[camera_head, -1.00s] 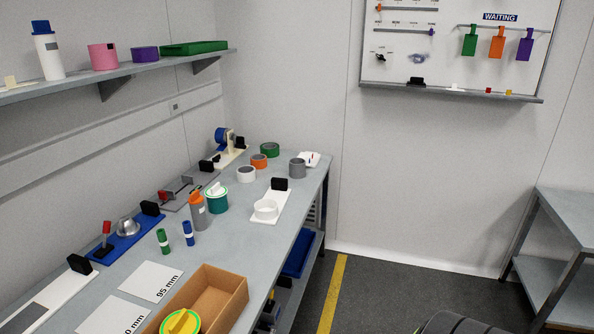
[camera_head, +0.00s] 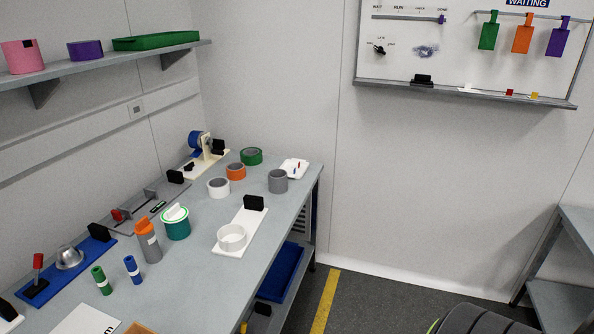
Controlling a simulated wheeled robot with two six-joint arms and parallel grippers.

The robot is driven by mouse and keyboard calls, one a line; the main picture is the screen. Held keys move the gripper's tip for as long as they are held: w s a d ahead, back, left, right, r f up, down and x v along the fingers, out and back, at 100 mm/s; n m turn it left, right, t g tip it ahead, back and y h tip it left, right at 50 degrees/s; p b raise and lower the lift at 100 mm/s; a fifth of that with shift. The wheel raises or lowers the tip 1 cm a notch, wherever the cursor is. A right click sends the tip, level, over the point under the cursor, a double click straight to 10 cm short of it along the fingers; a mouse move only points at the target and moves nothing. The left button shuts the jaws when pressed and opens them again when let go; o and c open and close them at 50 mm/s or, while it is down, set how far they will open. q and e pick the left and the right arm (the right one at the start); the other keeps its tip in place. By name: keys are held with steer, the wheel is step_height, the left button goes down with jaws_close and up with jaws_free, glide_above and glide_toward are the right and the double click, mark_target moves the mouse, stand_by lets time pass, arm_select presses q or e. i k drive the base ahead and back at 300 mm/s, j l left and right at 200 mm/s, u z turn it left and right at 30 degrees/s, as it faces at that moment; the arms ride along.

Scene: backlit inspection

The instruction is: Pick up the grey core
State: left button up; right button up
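The grey core (camera_head: 278,181) is a short, upright grey cylinder with an open, darker top. It stands near the far right end of the workbench (camera_head: 195,262), close to the bench's right edge. Nothing covers it. An orange ring (camera_head: 236,172) and a green ring (camera_head: 252,156) stand to its left, apart from it. Neither of my grippers shows in the head view.
A white board with a white ring (camera_head: 232,237) and black block lies in front of the core. A small white holder (camera_head: 294,168) stands just behind it. A white roll (camera_head: 218,188) and a teal tub (camera_head: 175,222) stand left. Floor is open right of the bench.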

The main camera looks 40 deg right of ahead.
mark_target(278, 181)
steer(key=i+l, duration=0.1)
steer(key=l, duration=0.3)
steer(key=i+l, duration=0.1)
steer(key=l, duration=0.3)
steer(key=i+l, duration=0.1)
steer(key=l, duration=0.3)
steer(key=i+l+z, duration=0.1)
steer(key=l, duration=0.35)
steer(key=i+l, duration=0.1)
steer(key=l, duration=0.3)
steer(key=i+l, duration=0.1)
steer(key=l, duration=0.3)
